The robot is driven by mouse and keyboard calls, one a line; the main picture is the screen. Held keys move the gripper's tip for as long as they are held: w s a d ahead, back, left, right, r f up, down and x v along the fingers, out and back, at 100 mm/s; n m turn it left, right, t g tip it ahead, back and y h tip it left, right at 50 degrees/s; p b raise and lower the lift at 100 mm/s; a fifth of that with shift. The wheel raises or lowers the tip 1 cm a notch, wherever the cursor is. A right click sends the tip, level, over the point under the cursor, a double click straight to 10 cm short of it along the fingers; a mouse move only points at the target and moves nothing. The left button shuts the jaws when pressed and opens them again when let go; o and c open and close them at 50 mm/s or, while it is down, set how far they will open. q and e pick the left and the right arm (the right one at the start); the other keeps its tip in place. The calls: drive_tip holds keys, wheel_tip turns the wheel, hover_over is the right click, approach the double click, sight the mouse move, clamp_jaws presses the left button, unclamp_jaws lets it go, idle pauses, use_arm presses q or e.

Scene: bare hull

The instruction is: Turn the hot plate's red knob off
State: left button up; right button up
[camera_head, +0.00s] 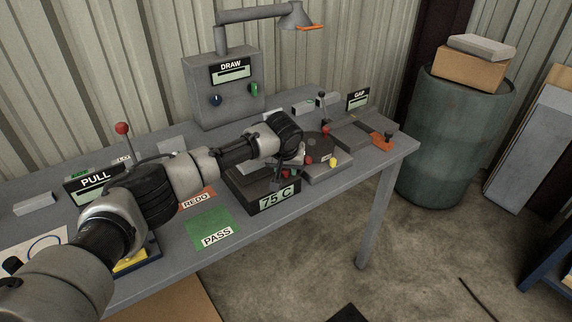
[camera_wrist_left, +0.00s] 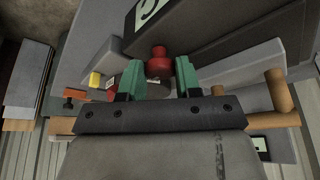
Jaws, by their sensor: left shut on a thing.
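The hot plate (camera_head: 238,192) stands on the bench, with a display (camera_head: 274,199) on its front reading 75 C. The red knob (camera_wrist_left: 158,64) shows in the left wrist view, on the hot plate's dark front. My left gripper (camera_head: 279,179) is at the hot plate's front, just above the display's right part. In the left wrist view, its green fingertips (camera_wrist_left: 160,76) stand on either side of the knob and are shut on it. In the head view the arm and fingers hide most of the knob, and its turn angle cannot be told. My right gripper is in neither view.
Right of the hot plate stands a grey device with a red button (camera_head: 307,160) and a yellow button (camera_head: 333,162). The DRAW box (camera_head: 222,95) with a lamp is behind. A green PASS mat (camera_head: 213,228) lies in front. A red-balled PULL lever (camera_head: 122,128) stands left.

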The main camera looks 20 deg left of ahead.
use_arm(q)
drive_tip(key=shift+d+r+n+y+p, duration=0.2)
drive_tip(key=shift+n+y+p, duration=0.2)
drive_tip(key=shift+n+p, duration=0.75)
drive_tip(key=shift+f+n+g+y+p, duration=0.1)
drive_tip(key=shift+n+g+y+p, duration=0.4)
drive_tip(key=shift+n+p, duration=0.65)
drive_tip(key=n, duration=0.3)
drive_tip(key=shift+f+g+y, duration=0.1)
drive_tip(key=shift+g+y, duration=0.3)
drive_tip(key=n, duration=0.2)
drive_tip(key=shift+w+f+n+g+y+b, duration=0.15)
drive_tip(key=shift+n+g+y+b, duration=0.15)
drive_tip(key=shift+g, duration=0.1)
drive_tip(key=shift+d+n+b, duration=0.1)
drive_tip(key=shift+n+b, duration=0.25)
drive_tip(key=shift+n, duration=0.15)
drive_tip(key=n+g+b, duration=0.1)
drive_tip(key=n+b, duration=0.1)
drive_tip(key=b, duration=0.3)
drive_tip(key=n+g+b, duration=0.1)
drive_tip(key=n+b, duration=0.2)
drive_tip(key=b, duration=0.2)
drive_tip(key=shift+w+f+y, duration=0.15)
drive_tip(key=shift+y, duration=0.15)
drive_tip(key=shift+r+n+g+b, duration=0.3)
drive_tip(key=shift+n+b, duration=0.3)
drive_tip(key=shift+b, duration=0.8)
